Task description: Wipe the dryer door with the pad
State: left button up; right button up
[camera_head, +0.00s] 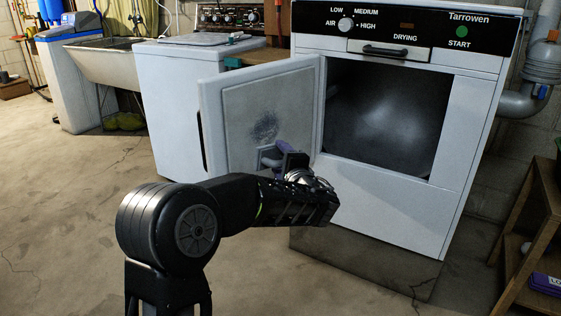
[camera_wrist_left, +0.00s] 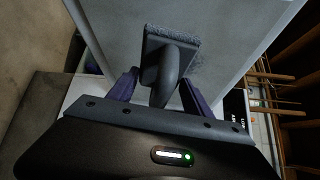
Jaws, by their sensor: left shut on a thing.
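The dryer (camera_head: 400,205) stands at the right with its white door (camera_head: 228,110) swung open to the left. A dark smudge (camera_head: 265,127) marks the inner face of the door. My left gripper (camera_head: 277,160) is in front of the door, just below the smudge. In the left wrist view it (camera_wrist_left: 158,88) is shut on the handle of the grey pad (camera_wrist_left: 172,38). The pad is close to the door's inner face; I cannot tell whether it touches. Part of the smudge shows beside the pad in the left wrist view. My right gripper is not in view.
A white washer (camera_head: 180,90) and a utility sink (camera_head: 105,62) stand to the left of the dryer. A wooden shelf (camera_head: 540,210) with a purple box (camera_head: 546,284) is at the right edge. The concrete floor at left is open.

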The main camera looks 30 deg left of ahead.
aim_at(266, 137)
pick_arm(q)
jog(key=shift+w+a+p, duration=0.2)
jog(key=shift+a+p, duration=0.15)
jog(key=shift+a, duration=0.7)
jog(key=shift+w+a+p, duration=0.15)
jog(key=shift+a+p, duration=0.15)
jog(key=shift+a, duration=0.7)
jog(key=shift+w+a, duration=0.2)
jog(key=shift+a, duration=0.65)
jog(key=shift+w+a+b, duration=0.2)
jog(key=shift+a+b, duration=0.25)
jog(key=shift+a, duration=0.7)
jog(key=shift+w+a+b, duration=0.2)
jog(key=shift+a+b, duration=0.2)
jog(key=shift+a, duration=0.7)
jog(key=shift+w+d, duration=0.2)
jog(key=shift+w, duration=1.45)
jog(key=shift+w+d, duration=0.15)
jog(key=shift+w, duration=1.4)
